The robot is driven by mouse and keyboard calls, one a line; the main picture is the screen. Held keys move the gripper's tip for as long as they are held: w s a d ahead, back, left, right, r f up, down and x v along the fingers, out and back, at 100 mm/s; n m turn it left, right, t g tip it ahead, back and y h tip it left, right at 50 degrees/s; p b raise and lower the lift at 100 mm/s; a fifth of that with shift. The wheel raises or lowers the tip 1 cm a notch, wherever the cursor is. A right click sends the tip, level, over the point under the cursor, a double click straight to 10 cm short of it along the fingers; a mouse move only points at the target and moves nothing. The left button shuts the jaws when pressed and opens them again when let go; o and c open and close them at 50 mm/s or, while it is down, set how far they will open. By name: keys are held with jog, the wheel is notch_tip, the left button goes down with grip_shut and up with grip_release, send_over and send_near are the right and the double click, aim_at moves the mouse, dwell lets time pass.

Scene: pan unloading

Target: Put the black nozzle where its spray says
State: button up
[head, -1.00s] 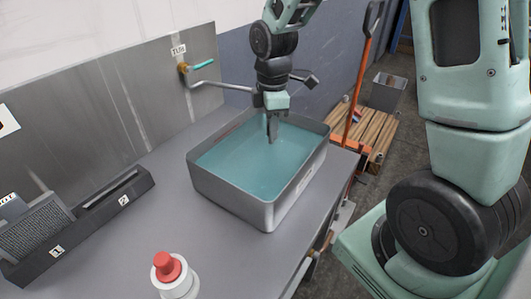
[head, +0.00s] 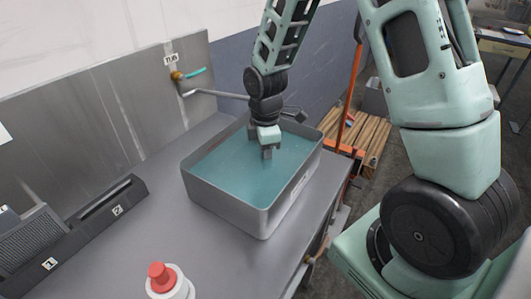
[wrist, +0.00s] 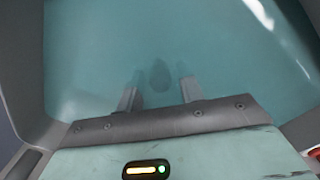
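A grey rectangular pan (head: 228,202) of cloudy teal water stands on the metal counter. My gripper (head: 267,153) points down into the pan, towards its far right part. Its fingers are short in view, with the lower ends seeming to be under the water. In the wrist view my gripper (wrist: 160,82) has its two fingers apart. A blurred dark oval (wrist: 159,75) shows in the water ahead of and between them, not visibly touched. It may be the black nozzle; I cannot tell. No spray is visible.
A wall tap (head: 180,76) with a teal handle has a pipe reaching towards the pan. A black rack (head: 78,232) marked 1 and 2 lies at left. Wooden slats (head: 371,136) lie beyond the counter's right end.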

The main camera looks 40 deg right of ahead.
notch_tip(320, 180, up, 11)
jog(key=s+a+r+m, duration=0.2)
jog(key=s+a+m, duration=0.1)
jog(key=s+a, duration=0.9)
jog(key=s+a+f+m, duration=0.1)
jog(key=s+a+m, duration=0.1)
jog(key=s+a, duration=0.5)
jog(key=s, duration=0.3)
jog(key=shift+m+y, duration=0.3)
jog(key=shift+m, duration=0.1)
